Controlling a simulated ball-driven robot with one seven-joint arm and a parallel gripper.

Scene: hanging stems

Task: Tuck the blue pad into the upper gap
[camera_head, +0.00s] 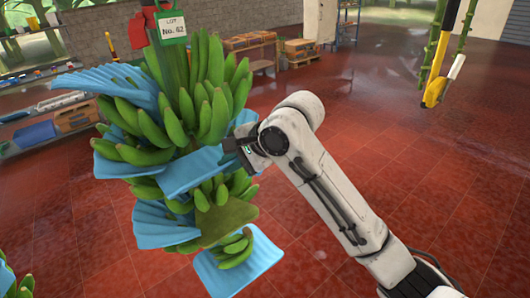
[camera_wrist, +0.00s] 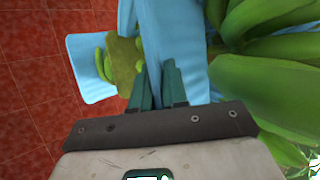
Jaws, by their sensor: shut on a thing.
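A stem of green bananas (camera_head: 212,85) hangs at the left of the head view, with blue pads between its layers. My gripper (camera_head: 240,152) is at the right side of the stem, at mid height. It is shut on a blue pad (camera_head: 190,172), which reaches left into the bunch between the upper and lower bananas. In the wrist view my gripper's dark green fingers (camera_wrist: 155,78) pinch this pad (camera_wrist: 186,55). The pad's inner edge is hidden among the fruit, so I cannot tell how deep it sits.
Another blue pad (camera_head: 112,84) fans out at the upper left of the stem. A lowest pad (camera_head: 240,268) sits under small bananas. Bananas (camera_wrist: 270,85) crowd the wrist view's right side. Red tiled floor (camera_head: 330,120) is open to the right. A yellow-handled tool (camera_head: 436,92) hangs at upper right.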

